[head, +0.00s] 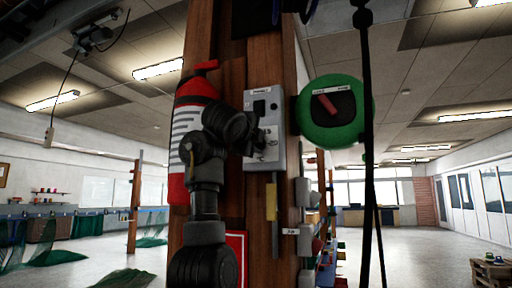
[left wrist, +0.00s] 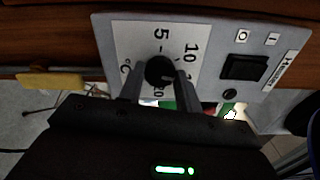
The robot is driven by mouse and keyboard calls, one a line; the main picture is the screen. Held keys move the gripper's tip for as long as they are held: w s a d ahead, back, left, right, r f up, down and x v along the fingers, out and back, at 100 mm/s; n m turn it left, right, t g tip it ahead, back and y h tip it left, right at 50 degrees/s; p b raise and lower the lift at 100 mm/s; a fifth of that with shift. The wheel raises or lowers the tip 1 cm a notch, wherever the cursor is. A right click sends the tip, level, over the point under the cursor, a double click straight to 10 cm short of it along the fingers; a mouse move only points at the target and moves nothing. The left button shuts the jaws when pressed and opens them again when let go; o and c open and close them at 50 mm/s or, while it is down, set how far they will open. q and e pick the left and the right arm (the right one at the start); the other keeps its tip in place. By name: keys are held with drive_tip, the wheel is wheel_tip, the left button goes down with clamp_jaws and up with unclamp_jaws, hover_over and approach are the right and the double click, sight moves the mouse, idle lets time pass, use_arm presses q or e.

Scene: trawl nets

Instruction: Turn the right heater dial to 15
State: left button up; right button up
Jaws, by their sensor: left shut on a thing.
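A grey heater control box (head: 264,100) is fixed to the wooden post in the head view. In the left wrist view its panel (left wrist: 212,62) has a white scale plate with 5, 10, a partly covered 20 and °C. A round black dial (left wrist: 159,69) sits on this plate. My left gripper (left wrist: 160,86) has one finger on each side of the dial and is shut on it. The dial's pointer setting cannot be read clearly. In the head view my left arm and gripper (head: 259,137) cover the dial. My right gripper is not in view.
A black rocker switch (left wrist: 243,68) marked O and I is beside the scale. A red fire extinguisher (head: 184,125) hangs left of the box, close to my arm. A green round reel (head: 345,130) and dark hanging ropes (head: 368,80) are on the right.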

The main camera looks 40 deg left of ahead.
use_arm(q)
drive_tip(key=shift+w+f+m+b, duration=0.15)
drive_tip(key=shift+m+b, duration=0.25)
drive_tip(key=shift+m, duration=1.4)
drive_tip(key=o, duration=1)
drive_tip(key=shift+s, duration=0.2)
drive_tip(key=b+v, duration=0.7)
drive_tip(key=v, duration=0.3)
drive_tip(key=shift+s+d, duration=0.2)
drive_tip(key=shift+s, duration=0.1)
